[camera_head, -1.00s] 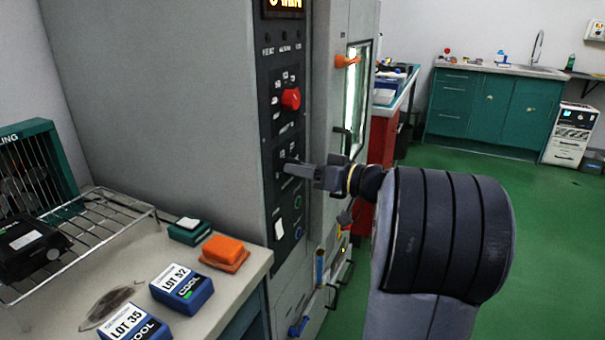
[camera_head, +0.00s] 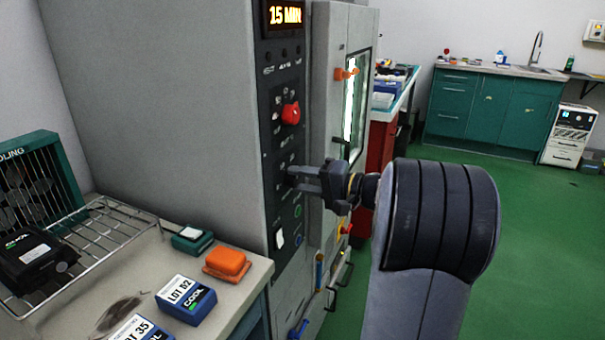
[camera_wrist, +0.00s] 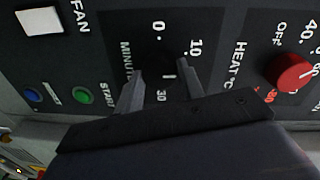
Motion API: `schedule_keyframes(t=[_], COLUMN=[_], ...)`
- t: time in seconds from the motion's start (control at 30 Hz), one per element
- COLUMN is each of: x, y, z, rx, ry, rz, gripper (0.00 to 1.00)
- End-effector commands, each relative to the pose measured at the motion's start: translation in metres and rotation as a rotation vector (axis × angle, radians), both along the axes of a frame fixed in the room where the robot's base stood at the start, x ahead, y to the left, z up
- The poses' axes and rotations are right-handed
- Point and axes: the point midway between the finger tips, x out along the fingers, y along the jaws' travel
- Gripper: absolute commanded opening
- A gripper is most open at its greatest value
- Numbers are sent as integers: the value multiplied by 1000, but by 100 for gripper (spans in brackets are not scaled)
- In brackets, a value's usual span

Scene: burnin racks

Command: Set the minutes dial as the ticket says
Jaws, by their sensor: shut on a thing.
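The minutes dial (camera_wrist: 158,68) is a black knob on the oven's dark control panel, with 0, 10 and 30 legible around it and a small white mark on it. My gripper (camera_wrist: 161,76) is shut on the dial, one finger on each side. In the head view my gripper (camera_head: 292,178) reaches the panel from the right and hides most of the dial. The lit display (camera_head: 286,15) above reads 15 MIN. I cannot make out a ticket in either view.
The red heat knob (camera_head: 290,113) sits above the dial; it also shows in the wrist view (camera_wrist: 290,72). A green start button (camera_wrist: 83,95) and white fan switch (camera_wrist: 39,20) are nearby. LOT-labelled blue blocks (camera_head: 187,301) lie on the bench. Green floor is clear at right.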

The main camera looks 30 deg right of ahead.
Motion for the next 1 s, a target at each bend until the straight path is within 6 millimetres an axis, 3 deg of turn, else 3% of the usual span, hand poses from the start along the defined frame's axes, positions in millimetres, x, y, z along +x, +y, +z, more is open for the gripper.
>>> schedule_keyframes(t=[1.0], x=[1], y=[-1], z=[3], rx=[765], ry=[599], rz=[0], gripper=[14])
